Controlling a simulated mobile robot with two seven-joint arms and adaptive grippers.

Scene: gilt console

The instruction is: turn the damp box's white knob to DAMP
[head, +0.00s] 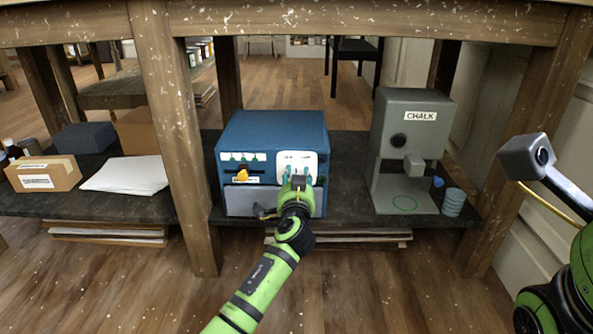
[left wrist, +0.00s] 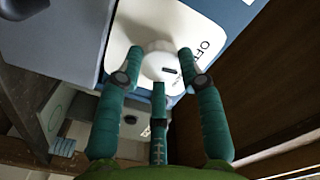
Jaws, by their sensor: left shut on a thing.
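The damp box (head: 270,130) is a blue box on the low shelf, with a white plate (head: 297,160) on the right of its front. My left gripper (head: 297,184) reaches up to this plate and covers its lower middle in the head view. In the left wrist view the white knob (left wrist: 160,68) stands on the plate, with a short dark mark on its face. The fingers of my left gripper (left wrist: 158,78) are closed around the knob. The word OFF (left wrist: 203,48) is printed beside it. No DAMP label is readable. My right gripper's fingers are not in view.
The box also has a yellow knob (head: 243,174) and a grey lower front (head: 240,198). A grey CHALK machine (head: 412,145) stands to the right, with stacked discs (head: 453,202) beside it. A wooden post (head: 175,130) stands left of the box. A cardboard box (head: 45,175) lies farther left.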

